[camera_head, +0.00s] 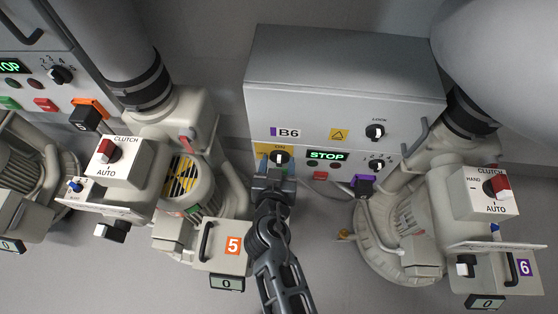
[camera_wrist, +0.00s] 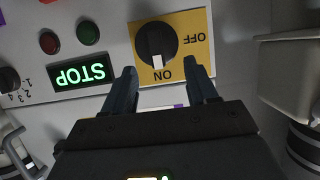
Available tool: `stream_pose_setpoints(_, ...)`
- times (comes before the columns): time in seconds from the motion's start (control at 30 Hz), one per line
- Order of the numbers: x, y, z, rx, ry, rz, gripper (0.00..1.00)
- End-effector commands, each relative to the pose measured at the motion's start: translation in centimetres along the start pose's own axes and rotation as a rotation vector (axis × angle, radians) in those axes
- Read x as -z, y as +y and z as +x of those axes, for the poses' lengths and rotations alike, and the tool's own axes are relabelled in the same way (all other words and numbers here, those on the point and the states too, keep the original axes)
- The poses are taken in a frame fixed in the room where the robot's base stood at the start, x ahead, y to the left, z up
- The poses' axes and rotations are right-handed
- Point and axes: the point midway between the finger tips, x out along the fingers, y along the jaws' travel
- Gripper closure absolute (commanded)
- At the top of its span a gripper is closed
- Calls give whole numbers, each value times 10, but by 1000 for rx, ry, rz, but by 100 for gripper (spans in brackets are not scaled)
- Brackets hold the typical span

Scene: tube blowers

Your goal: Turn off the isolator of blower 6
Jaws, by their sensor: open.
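The grey control box labelled B6 (camera_head: 340,105) stands at the centre of the head view. Its isolator, a black rotary knob (camera_head: 279,156) on a yellow plate marked ON and OFF, is at the box's lower left. In the wrist view the knob (camera_wrist: 156,43) appears upside down, its white mark pointing to ON. My gripper (camera_wrist: 165,85) is open, with its two fingers just short of the knob, one to each side, not visibly touching it. In the head view my gripper (camera_head: 272,175) covers the lower part of the plate.
A green STOP display (camera_head: 325,156) sits right of the isolator, with small buttons and a numbered selector (camera_head: 376,165). A LOCK knob (camera_head: 375,132) is above. Blower 5 (camera_head: 180,180) stands close on the left, blower 6 (camera_head: 400,230) on the right.

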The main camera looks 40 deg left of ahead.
Motion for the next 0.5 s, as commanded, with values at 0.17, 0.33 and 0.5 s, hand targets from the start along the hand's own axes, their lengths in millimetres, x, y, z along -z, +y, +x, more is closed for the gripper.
stream_pose_setpoints(0.17,0,0,15,-1,0,1,42)
stream_pose_setpoints(0.33,0,0,17,0,-1,1,42)
stream_pose_setpoints(0.5,0,0,16,-1,0,1,46)
